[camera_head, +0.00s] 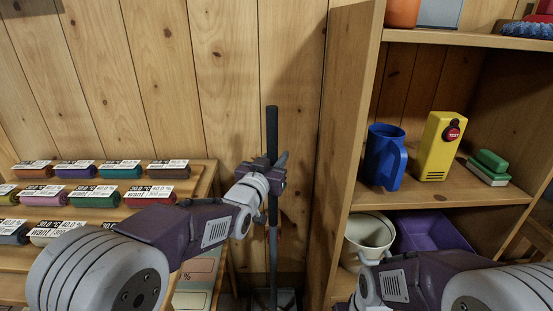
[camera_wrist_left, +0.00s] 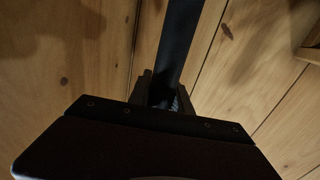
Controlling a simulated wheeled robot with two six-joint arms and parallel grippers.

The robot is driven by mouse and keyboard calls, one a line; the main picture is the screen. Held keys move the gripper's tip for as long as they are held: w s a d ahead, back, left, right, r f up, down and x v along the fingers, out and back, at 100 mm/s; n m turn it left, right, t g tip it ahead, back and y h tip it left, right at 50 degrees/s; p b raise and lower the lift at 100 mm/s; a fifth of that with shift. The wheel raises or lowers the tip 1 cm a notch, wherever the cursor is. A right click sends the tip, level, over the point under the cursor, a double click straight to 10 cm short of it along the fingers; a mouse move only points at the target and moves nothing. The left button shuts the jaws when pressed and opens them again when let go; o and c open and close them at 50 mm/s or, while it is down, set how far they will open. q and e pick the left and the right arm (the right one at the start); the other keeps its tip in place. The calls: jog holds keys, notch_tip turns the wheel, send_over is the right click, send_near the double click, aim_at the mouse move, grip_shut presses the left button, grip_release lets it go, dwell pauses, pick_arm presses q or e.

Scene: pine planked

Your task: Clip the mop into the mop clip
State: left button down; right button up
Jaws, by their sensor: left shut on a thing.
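The mop shows as a dark upright pole (camera_head: 272,130) in front of the plank wall, between the rack and the shelf unit. My left gripper (camera_head: 271,172) is shut on this pole, below its top end. In the left wrist view the dark pole (camera_wrist_left: 183,45) runs up from between the fingers (camera_wrist_left: 163,90). The pole continues down below the gripper. I cannot make out the mop clip for certain; a small reddish part shows beside the lower pole. My right arm comes in at the lower right, and its fingers are out of view.
A wooden rack (camera_head: 190,185) with several labelled rolls stands at left. The shelf unit (camera_head: 345,150) rises close at right. It holds a blue mug (camera_head: 384,158), a yellow box (camera_head: 436,148), a green-and-white brush (camera_head: 488,167), a pale pot (camera_head: 369,236) and a purple bin (camera_head: 430,230).

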pick_arm(q)
jog(key=shift+w+p, duration=0.7)
jog(key=shift+w, duration=1.3)
jog(key=shift+w+r+p, duration=0.1)
jog(key=shift+w+p, duration=0.5)
jog(key=shift+w, duration=0.55)
jog(key=shift+f+b, duration=0.6)
jog(key=shift+f, duration=0.05)
jog(key=c, duration=1.1)
grip_release()
jog(key=shift+s+f, duration=0.1)
jog(key=shift+f, duration=0.05)
